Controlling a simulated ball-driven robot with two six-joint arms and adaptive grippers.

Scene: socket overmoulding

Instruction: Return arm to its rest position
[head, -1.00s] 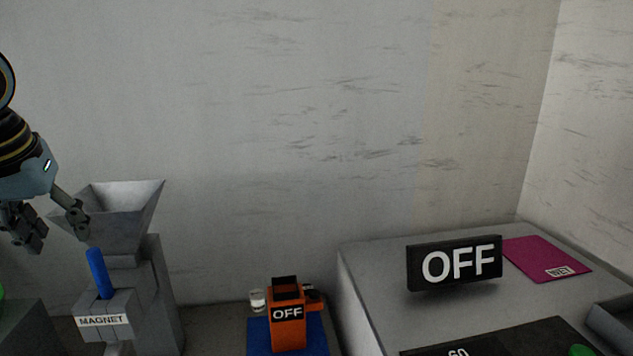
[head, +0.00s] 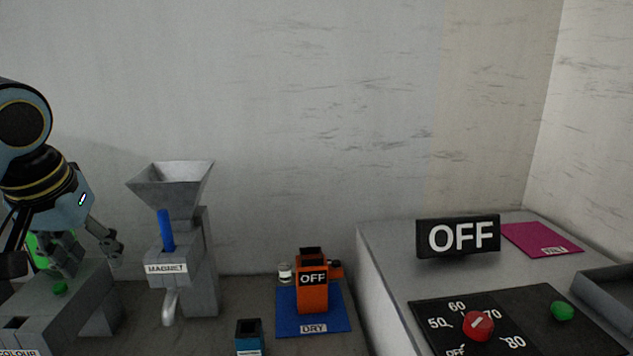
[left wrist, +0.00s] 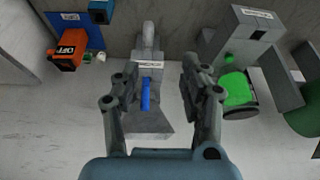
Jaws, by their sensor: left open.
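My left gripper (head: 92,250) is open and empty in the head view, at the left, to the left of the grey magnet hopper machine (head: 190,262). The left wrist view shows its two fingers (left wrist: 150,92) spread apart, with the blue lever (left wrist: 146,97) of the magnet machine seen between them; the fingers look clear of it. The same blue lever (head: 166,230) stands upright on the machine in the head view. My right gripper shows in neither view.
A grey colour machine (head: 62,308) with a green part stands at the left, close to my left gripper. An orange device marked OFF (head: 313,290) stands on a blue DRY mat (head: 338,318). A dial panel (head: 520,325) and an OFF sign (head: 458,237) occupy the right bench.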

